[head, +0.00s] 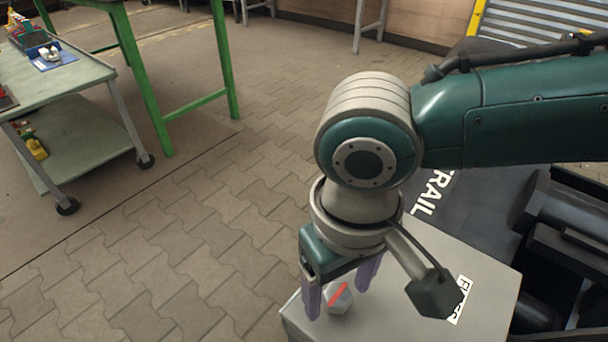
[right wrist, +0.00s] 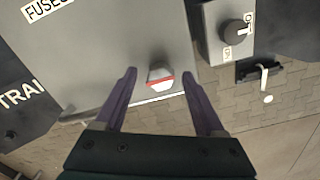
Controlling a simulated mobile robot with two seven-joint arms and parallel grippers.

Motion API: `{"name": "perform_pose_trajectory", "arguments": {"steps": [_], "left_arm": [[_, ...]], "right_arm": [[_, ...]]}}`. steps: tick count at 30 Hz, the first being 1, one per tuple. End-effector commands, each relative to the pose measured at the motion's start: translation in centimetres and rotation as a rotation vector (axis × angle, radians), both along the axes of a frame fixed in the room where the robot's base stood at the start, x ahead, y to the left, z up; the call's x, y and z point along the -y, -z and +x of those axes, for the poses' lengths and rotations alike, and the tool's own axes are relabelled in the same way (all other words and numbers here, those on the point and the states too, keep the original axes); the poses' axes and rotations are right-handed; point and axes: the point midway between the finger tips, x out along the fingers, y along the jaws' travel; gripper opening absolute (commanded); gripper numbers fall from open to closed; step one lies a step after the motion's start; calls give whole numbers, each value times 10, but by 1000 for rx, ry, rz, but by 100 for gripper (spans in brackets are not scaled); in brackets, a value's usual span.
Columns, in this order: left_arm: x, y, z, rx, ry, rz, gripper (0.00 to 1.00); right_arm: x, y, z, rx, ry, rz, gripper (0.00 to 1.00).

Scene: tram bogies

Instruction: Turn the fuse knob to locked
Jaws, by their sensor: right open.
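The fuse knob (head: 338,300) is a grey knob with a red bar, on top of a grey box (head: 480,262) with a partly hidden label. In the head view the red bar slants up to the right. My right gripper (head: 339,297) points down at the knob, its two purple fingers open on either side. In the right wrist view the knob (right wrist: 160,78) shows between the fingertips (right wrist: 159,75), with a gap on each side. Its red bar lies nearly level there. No locked mark is readable. My left gripper is in neither view.
A second grey box with a black rotary knob (right wrist: 235,34) is beside the fuse box in the right wrist view. A dark panel (head: 455,195) with white lettering lies behind the box. A green-grey trolley (head: 75,80) stands far left; the paved floor between is clear.

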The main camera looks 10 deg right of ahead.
Motion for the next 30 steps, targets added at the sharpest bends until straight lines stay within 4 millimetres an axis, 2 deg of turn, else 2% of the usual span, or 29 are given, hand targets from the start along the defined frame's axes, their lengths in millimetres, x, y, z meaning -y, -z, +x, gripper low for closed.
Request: {"name": "perform_pose_trajectory", "arguments": {"steps": [4,23,30], "left_arm": [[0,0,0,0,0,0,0],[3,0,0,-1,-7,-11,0],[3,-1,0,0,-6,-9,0]], "right_arm": [[0,0,0,0,-1,1,70],[0,-1,0,0,-1,1,0],[0,-1,0,0,2,1,0]]}}
